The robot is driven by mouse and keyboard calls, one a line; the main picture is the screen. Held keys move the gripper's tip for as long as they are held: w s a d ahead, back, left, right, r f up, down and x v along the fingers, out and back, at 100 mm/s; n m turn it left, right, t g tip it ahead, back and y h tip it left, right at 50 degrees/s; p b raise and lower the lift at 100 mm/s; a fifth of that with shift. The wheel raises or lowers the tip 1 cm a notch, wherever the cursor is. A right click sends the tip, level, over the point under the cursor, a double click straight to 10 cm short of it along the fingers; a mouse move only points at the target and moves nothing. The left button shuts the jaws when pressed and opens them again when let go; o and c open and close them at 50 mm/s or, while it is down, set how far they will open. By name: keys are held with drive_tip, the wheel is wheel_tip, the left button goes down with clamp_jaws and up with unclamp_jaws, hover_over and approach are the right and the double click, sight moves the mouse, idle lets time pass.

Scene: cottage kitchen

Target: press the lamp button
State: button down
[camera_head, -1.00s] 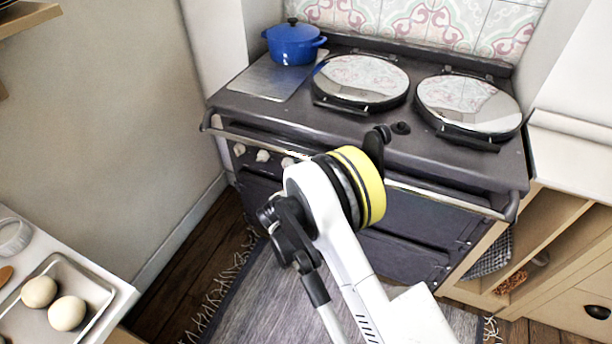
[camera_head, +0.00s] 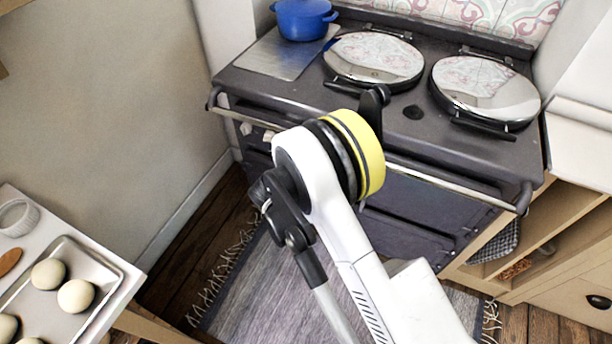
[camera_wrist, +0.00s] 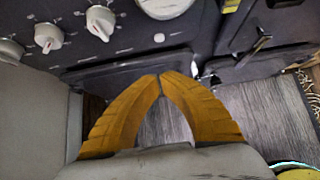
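A small round white button (camera_wrist: 159,38) sits on the dark front panel of the stove (camera_head: 330,88), below a large white dial (camera_wrist: 163,6) in the wrist view. I cannot read a label that tells whether it is the lamp button. My gripper (camera_wrist: 160,76) has two yellow fingers whose tips meet, with nothing between them. In the wrist view the tips are just below the button in the picture; I cannot tell the distance in depth. In the head view my arm hides the gripper and most of the panel.
White knobs (camera_wrist: 48,37) line the panel left of the button. A blue pot (camera_head: 302,18) and two round lids (camera_head: 374,58) are on the stove top, behind a front rail (camera_head: 440,178). A grey rug (camera_head: 270,290) covers the floor.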

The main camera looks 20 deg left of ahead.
drive_tip(key=w+f+b, duration=0.4)
drive_tip(key=w+f, duration=0.2)
drive_tip(key=w, duration=0.4)
drive_tip(key=shift+d+b, duration=0.4)
drive_tip(key=shift+w, duration=0.15)
